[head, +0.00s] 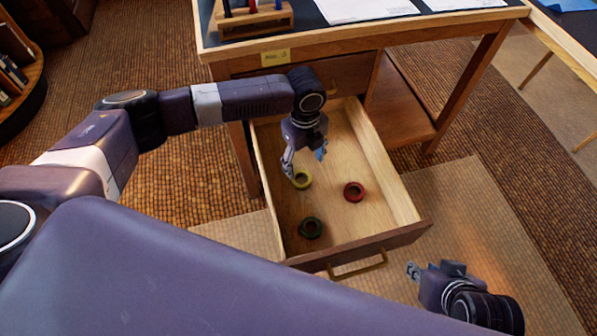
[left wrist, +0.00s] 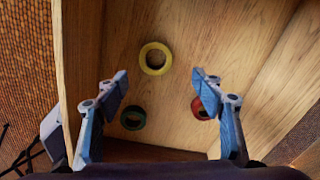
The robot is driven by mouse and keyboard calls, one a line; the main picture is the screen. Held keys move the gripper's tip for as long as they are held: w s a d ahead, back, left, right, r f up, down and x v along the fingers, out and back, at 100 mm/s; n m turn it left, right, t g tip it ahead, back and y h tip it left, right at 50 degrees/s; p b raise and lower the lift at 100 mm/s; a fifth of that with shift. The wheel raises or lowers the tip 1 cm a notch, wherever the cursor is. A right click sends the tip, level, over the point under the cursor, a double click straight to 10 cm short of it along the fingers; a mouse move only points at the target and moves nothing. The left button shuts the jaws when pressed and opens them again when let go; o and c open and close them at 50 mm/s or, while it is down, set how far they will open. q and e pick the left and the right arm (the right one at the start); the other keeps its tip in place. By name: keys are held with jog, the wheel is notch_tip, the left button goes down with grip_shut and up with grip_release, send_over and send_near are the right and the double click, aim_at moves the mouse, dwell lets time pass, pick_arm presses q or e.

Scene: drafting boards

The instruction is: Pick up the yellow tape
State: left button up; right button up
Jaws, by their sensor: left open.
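The yellow tape (head: 302,179) is a ring lying flat in the open wooden drawer, toward its back left. In the left wrist view the yellow tape (left wrist: 156,58) is ahead of and between the fingers, with nothing touching it there. My left gripper (head: 305,160) points down into the drawer, just above the yellow tape, partly overlapping it in the head view. In the left wrist view my left gripper (left wrist: 163,80) has its fingers spread and empty. My right gripper (head: 413,271) is outside the drawer, in front of its right corner; its fingers are too small to judge.
A red tape (head: 354,191) and a green tape (head: 311,228) lie in the same drawer (head: 385,165). The drawer's walls surround my left gripper. The desk's front edge (head: 375,40) is above the drawer, with a pen holder and papers on top.

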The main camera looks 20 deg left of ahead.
aim_at(301, 182)
pick_arm(q)
jog(key=f, duration=0.1)
jog(key=f+b, duration=0.1)
jog(key=f, duration=0.1)
jog(key=shift+a, duration=0.3)
notch_tip(301, 182, down, 5)
jog(key=shift+a+r+b, duration=0.15)
jog(key=shift+r+b, duration=0.05)
jog(key=shift+b, duration=0.85)
pick_arm(e)
jog(key=w+a+r+t+y, duration=0.2)
jog(key=w+a+r+t, duration=0.2)
jog(key=w+r+t, duration=0.4)
jog(key=w+r, duration=0.3)
jog(key=w, duration=0.2)
jog(key=shift+a+r+n, duration=0.3)
jog(key=shift+a, duration=0.1)
pick_arm(q)
jog(key=shift+c, duration=0.6)
jog(key=c, duration=1)
